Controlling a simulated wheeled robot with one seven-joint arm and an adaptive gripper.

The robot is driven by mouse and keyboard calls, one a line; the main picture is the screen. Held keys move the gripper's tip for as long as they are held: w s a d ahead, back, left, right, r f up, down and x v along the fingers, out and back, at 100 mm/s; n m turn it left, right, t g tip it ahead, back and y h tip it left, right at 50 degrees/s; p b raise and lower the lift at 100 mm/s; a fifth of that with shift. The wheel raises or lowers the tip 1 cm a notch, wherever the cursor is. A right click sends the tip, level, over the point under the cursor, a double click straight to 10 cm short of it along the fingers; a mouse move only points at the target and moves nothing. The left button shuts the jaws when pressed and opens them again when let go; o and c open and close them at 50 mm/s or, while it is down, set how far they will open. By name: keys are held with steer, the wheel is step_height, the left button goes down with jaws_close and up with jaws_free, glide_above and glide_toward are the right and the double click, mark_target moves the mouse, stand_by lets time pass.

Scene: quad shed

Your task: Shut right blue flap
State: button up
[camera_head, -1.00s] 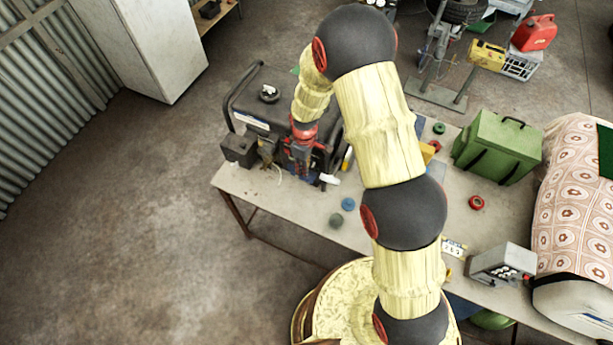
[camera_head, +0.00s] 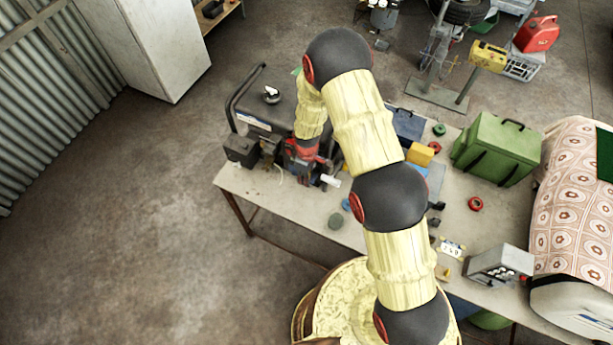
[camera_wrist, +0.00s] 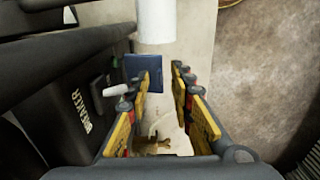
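A blue flap (camera_wrist: 137,63) shows in the wrist view, standing out from the front of the dark generator at the far end of my fingers. My gripper (camera_wrist: 161,76) is open, with a finger on each side and a gap between them. The left fingertip overlaps part of the flap; I cannot tell whether it touches. In the head view my gripper (camera_head: 303,168) is at the front of the generator (camera_head: 272,112), and my arm hides the flap. The generator also shows in the wrist view, with a panel marked BREAKER (camera_wrist: 78,110).
A white cylinder (camera_wrist: 156,20) sticks out just beyond the flap. The bench (camera_head: 262,196) has loose tape rolls near its front edge. A green box (camera_head: 497,146) and a grey switch box (camera_head: 500,266) stand to the right.

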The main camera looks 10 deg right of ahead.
steer(key=shift+c, duration=1)
steer(key=c, duration=0.4)
steer(key=shift+f+b, duration=0.25)
steer(key=shift+b, duration=0.7)
